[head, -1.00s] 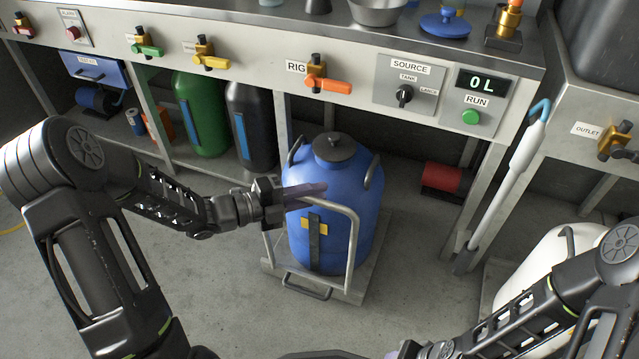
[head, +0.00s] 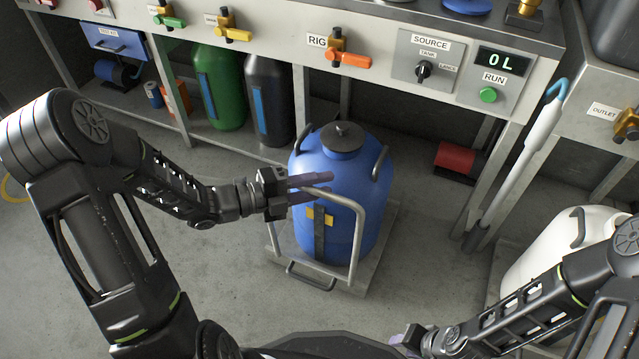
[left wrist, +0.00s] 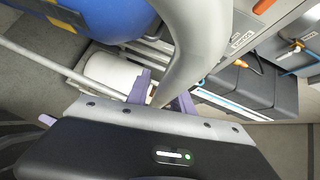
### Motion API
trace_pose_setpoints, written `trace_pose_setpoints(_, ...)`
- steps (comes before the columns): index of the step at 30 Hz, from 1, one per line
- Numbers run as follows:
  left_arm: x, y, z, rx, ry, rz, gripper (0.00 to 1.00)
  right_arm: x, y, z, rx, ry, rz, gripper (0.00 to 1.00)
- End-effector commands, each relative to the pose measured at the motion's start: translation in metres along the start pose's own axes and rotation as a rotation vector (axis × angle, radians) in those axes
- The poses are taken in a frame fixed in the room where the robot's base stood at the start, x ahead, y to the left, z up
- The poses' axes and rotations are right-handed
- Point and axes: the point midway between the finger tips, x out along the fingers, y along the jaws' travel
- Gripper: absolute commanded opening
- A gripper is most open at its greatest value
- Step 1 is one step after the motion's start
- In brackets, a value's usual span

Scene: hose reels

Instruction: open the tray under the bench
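Under the bench, a flat grey tray-like base (head: 378,270) carries a blue drum (head: 345,215). It has a low loop handle (head: 310,280) in front and a tall bent rail (head: 360,225). A blue drawer-like box (head: 113,42) with a small handle hangs under the bench at the left; it looks closed. My left gripper (head: 328,186) is open, its purple fingers apart beside the drum near the top of the tall rail. In the left wrist view, the grey rail (left wrist: 200,35) passes close to the fingers; contact is unclear. My right gripper (head: 402,338) is partly hidden at the bottom edge.
Green (head: 219,90) and dark (head: 268,100) cylinders stand left of the drum. A white container (head: 560,260) and a leaning white wand (head: 520,160) are at the right. Floor (head: 225,270) in front is clear.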

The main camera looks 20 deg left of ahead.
Motion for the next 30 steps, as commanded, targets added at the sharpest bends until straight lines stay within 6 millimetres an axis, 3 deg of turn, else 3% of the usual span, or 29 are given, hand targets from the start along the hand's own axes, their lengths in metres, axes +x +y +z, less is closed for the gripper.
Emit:
trace_pose_setpoints(3,0.0,0.0,0.0,0.0,0.0,0.0,0.38,0.0,0.0,0.0,0.0,0.0,0.0,0.36)
trace_pose_setpoints(14,-0.005,-0.001,0.0,0.001,-0.001,0.0,0.38,-0.003,-0.001,0.0,0.0,-0.001,0.0,0.36)
trace_pose_setpoints(25,-0.06,-0.002,0.001,0.0,-0.003,0.001,0.38,-0.021,-0.006,0.001,-0.001,-0.01,0.0,0.36)
trace_pose_setpoints(30,-0.076,-0.001,0.0,0.0,-0.001,0.0,0.38,-0.025,-0.007,0.002,-0.001,-0.012,0.0,0.36)
